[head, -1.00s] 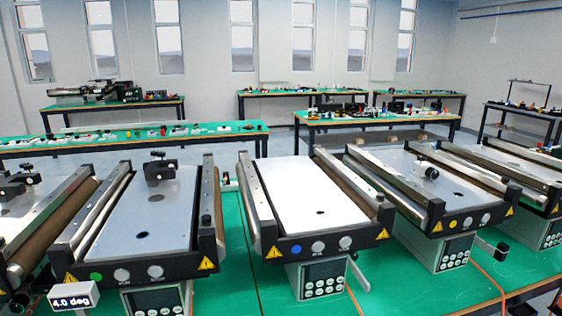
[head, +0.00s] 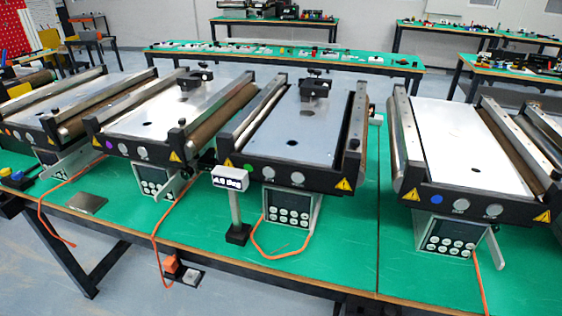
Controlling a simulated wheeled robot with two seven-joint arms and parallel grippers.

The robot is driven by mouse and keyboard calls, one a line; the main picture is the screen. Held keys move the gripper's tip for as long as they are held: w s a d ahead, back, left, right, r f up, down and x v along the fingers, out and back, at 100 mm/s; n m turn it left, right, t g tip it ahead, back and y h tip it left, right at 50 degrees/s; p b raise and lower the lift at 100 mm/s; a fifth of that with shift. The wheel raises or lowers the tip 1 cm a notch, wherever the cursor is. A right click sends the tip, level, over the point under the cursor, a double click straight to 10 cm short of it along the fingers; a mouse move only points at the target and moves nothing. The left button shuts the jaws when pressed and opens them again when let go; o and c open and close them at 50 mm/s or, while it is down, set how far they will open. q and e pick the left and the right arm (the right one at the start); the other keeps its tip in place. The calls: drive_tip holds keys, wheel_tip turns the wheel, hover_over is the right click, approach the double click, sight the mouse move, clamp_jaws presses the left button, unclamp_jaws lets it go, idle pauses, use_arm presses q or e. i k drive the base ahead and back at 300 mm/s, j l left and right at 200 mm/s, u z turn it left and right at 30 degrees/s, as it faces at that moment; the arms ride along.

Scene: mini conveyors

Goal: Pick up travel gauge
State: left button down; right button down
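I cannot tell for sure which thing is the travel gauge. A black device with a knob (head: 314,88) sits at the far end of the grey plate on the green-dot conveyor (head: 300,134). A similar black device (head: 195,79) sits at the far end of the purple-dot conveyor (head: 160,120), left of it. A small display reading in degrees (head: 230,178) stands on a post with a black foot, in front of and between these two conveyors. Neither of my grippers shows.
The blue-dot conveyor (head: 470,150) stands at the right and another conveyor (head: 50,105) at the left, all on a green table (head: 340,250). A flat metal plate (head: 87,202) lies near the front edge. Orange cables (head: 160,235) hang over that edge. Open floor lies in front.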

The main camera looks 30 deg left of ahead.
sight(235, 180)
drive_tip(key=u, duration=1.2)
